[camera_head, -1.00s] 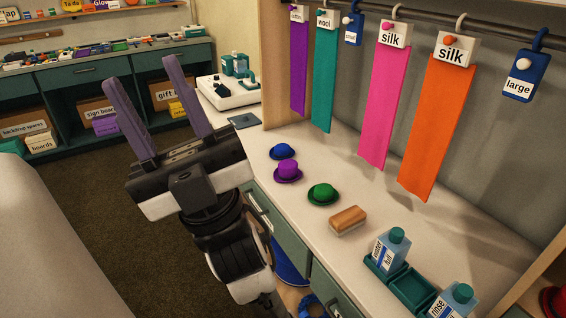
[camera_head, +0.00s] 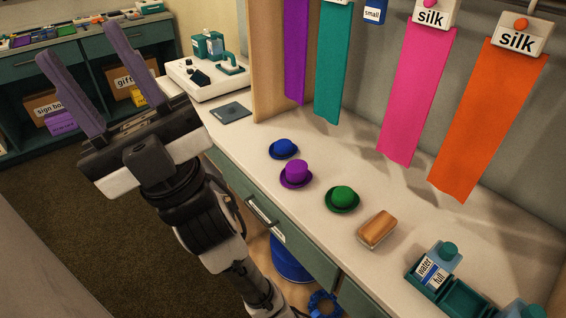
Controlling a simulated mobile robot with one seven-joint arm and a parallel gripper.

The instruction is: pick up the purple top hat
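The purple top hat (camera_head: 296,174) sits upright on the pale counter (camera_head: 335,255), between a blue hat (camera_head: 284,149) behind it and a green hat (camera_head: 342,198) in front to the right. My gripper (camera_head: 82,80) is raised over the floor to the left of the counter, well apart from the hats. Its two purple fingers are spread wide with nothing between them.
A wooden brush or block (camera_head: 377,229) and a teal tray (camera_head: 462,300) with a water bottle (camera_head: 438,263) stand right of the hats. Coloured silk strips (camera_head: 415,95) hang above the counter's back. A white machine (camera_head: 207,77) stands at the far end.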

